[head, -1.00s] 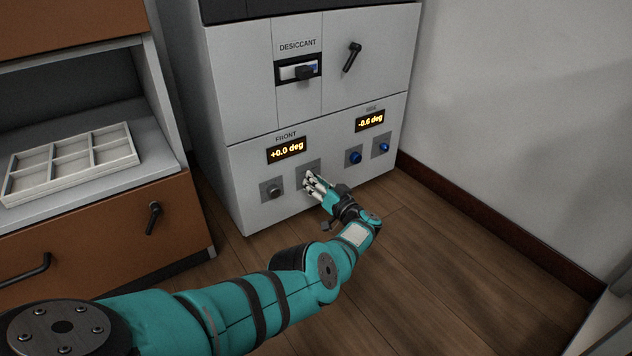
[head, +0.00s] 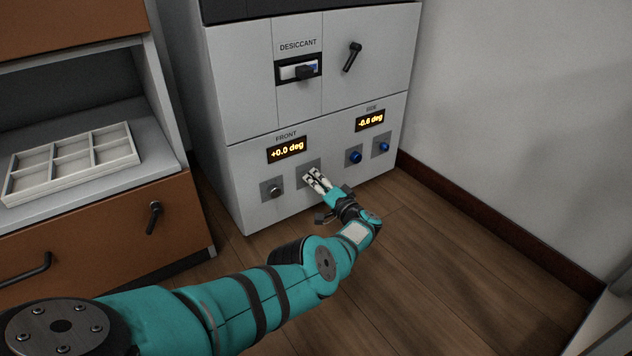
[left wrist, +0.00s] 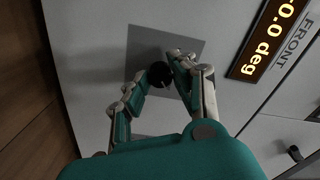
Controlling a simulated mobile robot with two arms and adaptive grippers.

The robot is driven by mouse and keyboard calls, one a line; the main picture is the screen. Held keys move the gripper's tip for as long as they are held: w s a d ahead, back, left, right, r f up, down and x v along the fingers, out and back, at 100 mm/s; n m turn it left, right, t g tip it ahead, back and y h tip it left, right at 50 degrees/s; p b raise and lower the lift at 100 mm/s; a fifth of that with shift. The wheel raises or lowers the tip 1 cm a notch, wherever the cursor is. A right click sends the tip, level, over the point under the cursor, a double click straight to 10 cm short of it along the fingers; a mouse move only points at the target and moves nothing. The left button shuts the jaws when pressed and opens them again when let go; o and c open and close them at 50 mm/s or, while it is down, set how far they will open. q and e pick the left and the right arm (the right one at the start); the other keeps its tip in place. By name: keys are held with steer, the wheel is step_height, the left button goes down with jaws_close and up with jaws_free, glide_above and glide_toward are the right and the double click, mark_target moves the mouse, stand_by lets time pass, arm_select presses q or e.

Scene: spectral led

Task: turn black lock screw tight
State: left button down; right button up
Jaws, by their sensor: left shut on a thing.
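The black lock screw (left wrist: 160,74) shows in the left wrist view as a round dark knob on a grey square plate (left wrist: 150,45). My left gripper (left wrist: 162,72) has its fingertips on either side of the screw and is shut on it. In the head view my left gripper (head: 310,178) reaches the grey plate below the FRONT display (head: 286,150), which reads +0.0 deg. There the fingers hide the screw. My right gripper is not in view.
A drawer cabinet with a white tray (head: 70,165) stands left. Wooden floor (head: 440,250) is clear at right.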

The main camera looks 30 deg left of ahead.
mark_target(308, 145)
arm_select(q)
steer(key=shift+f, duration=0.1)
stand_by(0.3)
steer(key=c, duration=1.1)
jaws_free()
steer(key=shift+w+d+r, duration=0.1)
steer(key=shift+r, duration=0.7)
step_height(308, 145, up, 8)
steer(key=shift+r, duration=0.25)
